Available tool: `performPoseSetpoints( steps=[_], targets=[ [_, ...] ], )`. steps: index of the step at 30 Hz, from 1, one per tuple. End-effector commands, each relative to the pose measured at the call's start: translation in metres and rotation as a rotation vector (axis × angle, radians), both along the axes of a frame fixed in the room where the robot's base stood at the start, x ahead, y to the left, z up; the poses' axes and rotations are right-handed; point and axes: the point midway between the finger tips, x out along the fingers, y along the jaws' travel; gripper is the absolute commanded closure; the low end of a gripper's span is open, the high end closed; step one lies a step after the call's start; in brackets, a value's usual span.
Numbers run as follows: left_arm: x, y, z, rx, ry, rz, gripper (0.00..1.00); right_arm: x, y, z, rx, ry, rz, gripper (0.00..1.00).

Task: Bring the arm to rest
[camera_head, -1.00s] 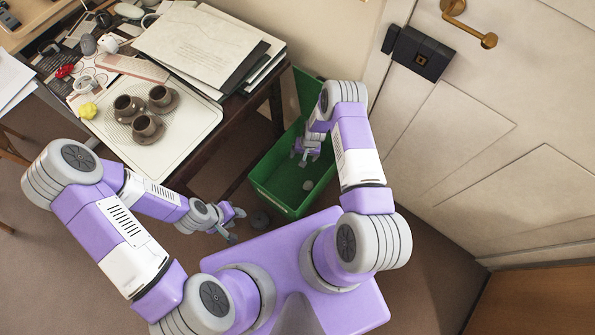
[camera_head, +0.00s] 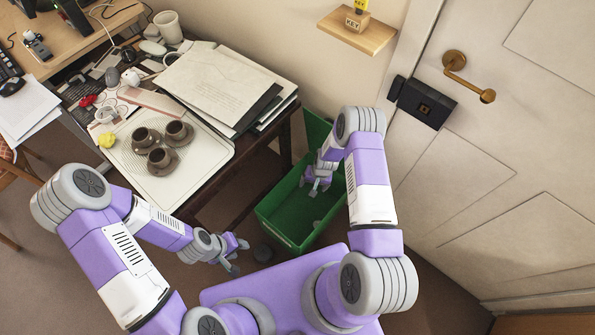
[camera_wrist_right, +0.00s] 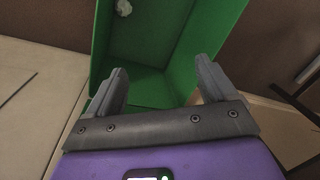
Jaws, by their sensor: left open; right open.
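My right gripper (camera_head: 317,182) is open and empty over the green bin (camera_head: 291,237) in the head view. In the right wrist view its two fingers (camera_wrist_right: 158,88) stand apart with nothing between them, and the green bin (camera_wrist_right: 150,85) lies beyond them. A small pale lump (camera_wrist_right: 123,8) lies inside the bin. My left gripper (camera_head: 236,254) is open and empty, low beside the table and left of the bin.
A table holds a white tray (camera_head: 150,184) with several brown cups (camera_head: 160,158), papers (camera_head: 217,84) and a yellow lump (camera_head: 107,140). A door (camera_head: 480,170) stands at right, a small shelf (camera_head: 356,36) above.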

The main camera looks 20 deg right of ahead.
Motion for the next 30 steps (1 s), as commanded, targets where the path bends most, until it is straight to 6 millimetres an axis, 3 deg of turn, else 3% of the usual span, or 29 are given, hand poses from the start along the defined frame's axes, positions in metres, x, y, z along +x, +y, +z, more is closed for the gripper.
performPoseSetpoints(
  steps=[7,11,14,21,27,30],
  targets=[
    [0.0,0.0,0.0,0.0,0.0,0.0,0.57,0.0,0.001,0.0,0.001,0.0,0.0,0.15],
    [0.0,0.0,0.006,0.0,0.0,0.0,0.57,-0.012,0.011,0.012,0.014,0.004,0.014,0.15],
    [0.0,0.0,0.017,0.0,0.0,0.0,0.57,-0.034,0.031,0.035,0.041,0.005,0.041,0.15],
    [0.0,0.0,0.047,0.0,0.0,0.0,0.57,-0.111,0.094,0.119,0.129,-0.011,0.151,0.15],
    [0.0,0.0,0.061,0.0,0.0,0.0,0.57,-0.162,0.125,0.172,0.181,-0.025,0.229,0.15],
    [0.0,0.0,0.063,0.0,0.0,0.0,0.57,-0.175,0.131,0.184,0.194,-0.029,0.249,0.15]
  ],
)
